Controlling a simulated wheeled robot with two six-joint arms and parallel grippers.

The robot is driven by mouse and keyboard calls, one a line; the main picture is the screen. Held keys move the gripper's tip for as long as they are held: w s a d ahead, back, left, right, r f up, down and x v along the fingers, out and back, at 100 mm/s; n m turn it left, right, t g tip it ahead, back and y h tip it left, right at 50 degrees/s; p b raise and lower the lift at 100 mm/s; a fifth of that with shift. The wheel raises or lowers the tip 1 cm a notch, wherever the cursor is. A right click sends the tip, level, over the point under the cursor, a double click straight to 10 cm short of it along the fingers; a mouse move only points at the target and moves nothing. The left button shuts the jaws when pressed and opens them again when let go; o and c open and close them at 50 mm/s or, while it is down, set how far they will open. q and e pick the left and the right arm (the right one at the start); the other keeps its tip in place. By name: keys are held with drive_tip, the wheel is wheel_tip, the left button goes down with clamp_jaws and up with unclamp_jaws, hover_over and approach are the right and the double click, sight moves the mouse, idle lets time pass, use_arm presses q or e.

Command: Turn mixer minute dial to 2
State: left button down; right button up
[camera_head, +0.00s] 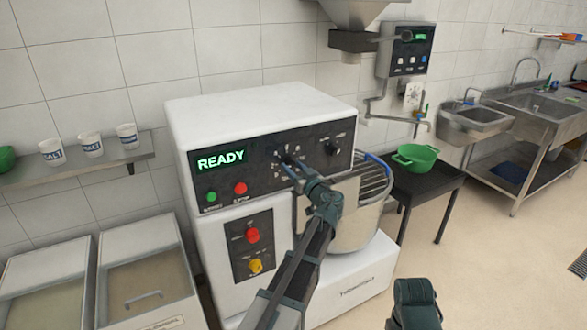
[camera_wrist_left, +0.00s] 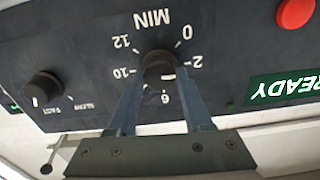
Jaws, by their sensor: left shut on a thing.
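The white mixer (camera_head: 255,115) has a black panel with a green READY display. Its minute dial (camera_wrist_left: 158,62) is a dark round knob, ringed by numbers and the word MIN, upside down in the left wrist view. My left gripper (camera_wrist_left: 158,78) is shut on the dial, one finger on each side. A small white mark shows on the knob's lower right side, near the 2; its exact reading is unclear. The fingers cover part of the scale. In the head view my left gripper (camera_head: 289,168) reaches the panel and partly hides the dial.
A second knob (camera_wrist_left: 42,88), marked SLOW and FAST, sits beside the dial. A red button (camera_wrist_left: 296,12) is at the upper right of the wrist view. The mixer bowl (camera_head: 355,220) stands below the panel. Part of my right arm (camera_head: 415,303) shows at the bottom.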

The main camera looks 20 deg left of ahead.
use_arm(q)
drive_tip(key=shift+s+f+n, duration=0.1)
drive_tip(key=shift+n, duration=0.3)
drive_tip(key=shift+c, duration=1.6)
unclamp_jaws()
drive_tip(key=v, duration=1.3)
drive_tip(key=shift+s+d, duration=0.2)
drive_tip(key=shift+d, duration=0.1)
drive_tip(key=s+d+f+m+g+h, duration=0.3)
drive_tip(key=s+d+f+h, duration=0.1)
drive_tip(key=s+f, duration=0.35)
drive_tip(key=s+d+f+m+g+h, duration=0.35)
drive_tip(key=s+f, duration=0.25)
drive_tip(key=f, duration=0.3)
drive_tip(key=s+d+f+m+g+h, duration=0.2)
drive_tip(key=s+d+m, duration=0.2)
drive_tip(key=s+d, duration=0.2)
drive_tip(key=s+d+f+m+g+h, duration=0.3)
drive_tip(key=s+d, duration=0.3)
drive_tip(key=shift+d+m, duration=0.15)
drive_tip(key=shift+m, duration=0.2)
